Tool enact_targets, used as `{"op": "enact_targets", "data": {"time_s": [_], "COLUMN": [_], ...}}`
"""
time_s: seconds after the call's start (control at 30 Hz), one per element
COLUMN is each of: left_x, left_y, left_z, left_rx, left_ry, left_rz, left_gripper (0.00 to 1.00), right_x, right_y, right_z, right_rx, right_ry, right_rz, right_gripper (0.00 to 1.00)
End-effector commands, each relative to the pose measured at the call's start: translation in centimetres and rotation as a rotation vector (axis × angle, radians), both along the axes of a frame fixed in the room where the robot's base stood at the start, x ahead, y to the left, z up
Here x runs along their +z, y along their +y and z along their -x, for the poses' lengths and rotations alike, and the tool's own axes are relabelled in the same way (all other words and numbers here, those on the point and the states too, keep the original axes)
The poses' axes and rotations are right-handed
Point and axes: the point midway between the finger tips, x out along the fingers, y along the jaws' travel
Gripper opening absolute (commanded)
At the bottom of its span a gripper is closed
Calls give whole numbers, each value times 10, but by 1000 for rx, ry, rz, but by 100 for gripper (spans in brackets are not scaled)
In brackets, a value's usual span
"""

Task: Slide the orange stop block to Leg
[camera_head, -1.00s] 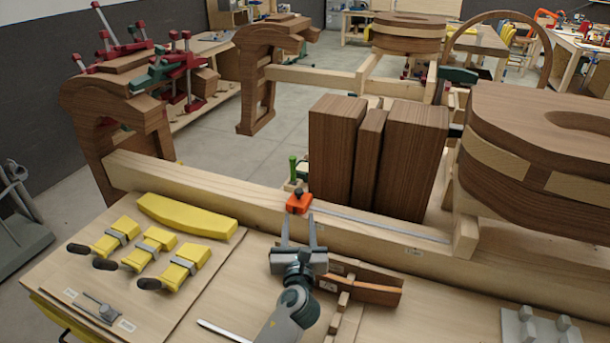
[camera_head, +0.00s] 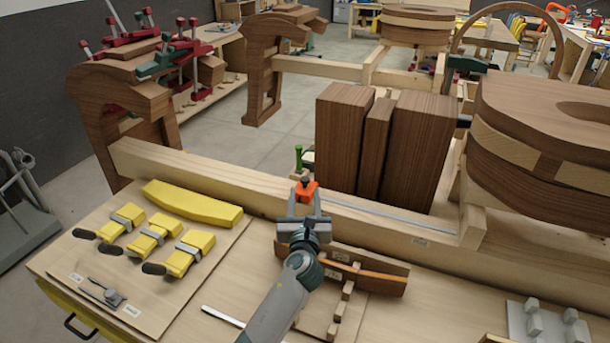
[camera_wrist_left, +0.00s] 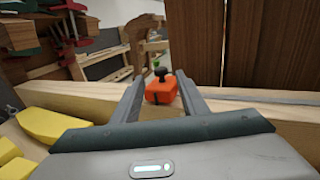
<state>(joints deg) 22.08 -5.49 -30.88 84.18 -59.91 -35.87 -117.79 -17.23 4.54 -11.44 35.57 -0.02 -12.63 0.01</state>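The orange stop block (camera_head: 306,193), with a dark knob on top, sits on the long wooden beam (camera_head: 230,190) at the left end of a metal strip. In the left wrist view the block (camera_wrist_left: 161,91) shows between and beyond my finger tips. My left gripper (camera_head: 304,203) is open, its two fingers pointing at the block, one on each side of it in the picture. I cannot tell whether either finger touches it. The metal strip (camera_head: 390,218) runs right along the beam. My right gripper is not in view.
Three tall brown wood blocks (camera_head: 340,138) stand behind the beam. Several yellow tools (camera_head: 150,238) and a yellow curved piece (camera_head: 192,203) lie on the bench at left. Curved wooden parts (camera_head: 365,272) lie beside my left gripper. A grey fixture (camera_head: 548,328) sits at right.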

Motion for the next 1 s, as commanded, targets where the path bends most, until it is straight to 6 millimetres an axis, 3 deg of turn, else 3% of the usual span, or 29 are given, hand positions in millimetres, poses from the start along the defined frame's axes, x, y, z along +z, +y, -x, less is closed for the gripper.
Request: {"op": "enact_targets", "data": {"time_s": [0.03,0.2,0.6,1.0], "left_x": [-4,-4,-4,-1], "left_y": [0,0,-1,-1], "left_z": [-10,-39,-95,-120], "left_rx": [0,0,-1,-1], "left_ry": [-3,-3,-2,-1], "left_rz": [1,0,0,1], "left_gripper": [40,40,40,40], "right_x": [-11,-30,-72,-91], "right_y": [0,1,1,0], "right_z": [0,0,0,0], "right_rx": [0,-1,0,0], "right_ry": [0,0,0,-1], "right_rz": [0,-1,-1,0], "right_gripper": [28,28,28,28]}}
